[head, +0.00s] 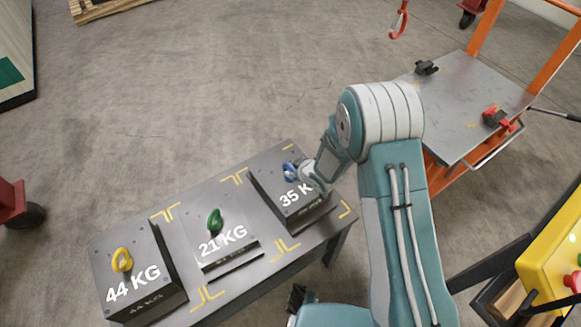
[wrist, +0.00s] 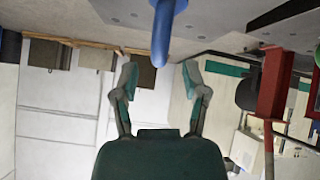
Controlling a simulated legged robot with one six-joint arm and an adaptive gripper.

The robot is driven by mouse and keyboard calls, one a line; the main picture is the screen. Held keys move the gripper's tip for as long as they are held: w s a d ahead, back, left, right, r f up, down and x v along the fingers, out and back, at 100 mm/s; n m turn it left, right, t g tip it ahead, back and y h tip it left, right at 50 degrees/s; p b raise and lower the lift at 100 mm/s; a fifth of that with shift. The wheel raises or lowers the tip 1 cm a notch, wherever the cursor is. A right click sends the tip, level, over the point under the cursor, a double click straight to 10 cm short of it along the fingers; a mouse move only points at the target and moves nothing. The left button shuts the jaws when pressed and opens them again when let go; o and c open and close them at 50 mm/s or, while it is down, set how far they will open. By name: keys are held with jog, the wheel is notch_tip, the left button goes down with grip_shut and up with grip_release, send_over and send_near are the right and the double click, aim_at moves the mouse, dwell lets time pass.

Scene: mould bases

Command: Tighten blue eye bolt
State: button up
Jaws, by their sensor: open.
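The blue eye bolt (head: 289,171) stands on the dark 35 KG mould base (head: 318,213), the right one of three on the table (head: 270,262). In the wrist view the blue bolt (wrist: 162,38) hangs down from the top edge, roughly centred between the fingers but beyond their tips. My gripper (wrist: 160,75) is open and empty, with its two fingers spread apart. In the head view my gripper (head: 306,173) is just right of the bolt, and the arm hides part of that base. I cannot tell from the head view whether it touches the bolt.
A 21 KG base with a green eye bolt (head: 214,222) and a 44 KG base with a yellow eye bolt (head: 122,261) stand to the left. An orange-framed cart (head: 465,100) is at the right. A red hook (head: 398,22) hangs at the top. Open floor lies behind the table.

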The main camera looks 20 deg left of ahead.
aim_at(291, 168)
jog(key=shift+x, duration=1.75)
grip_shut()
jog(key=shift+m+t, duration=0.3)
jog(key=shift+m, duration=0.1)
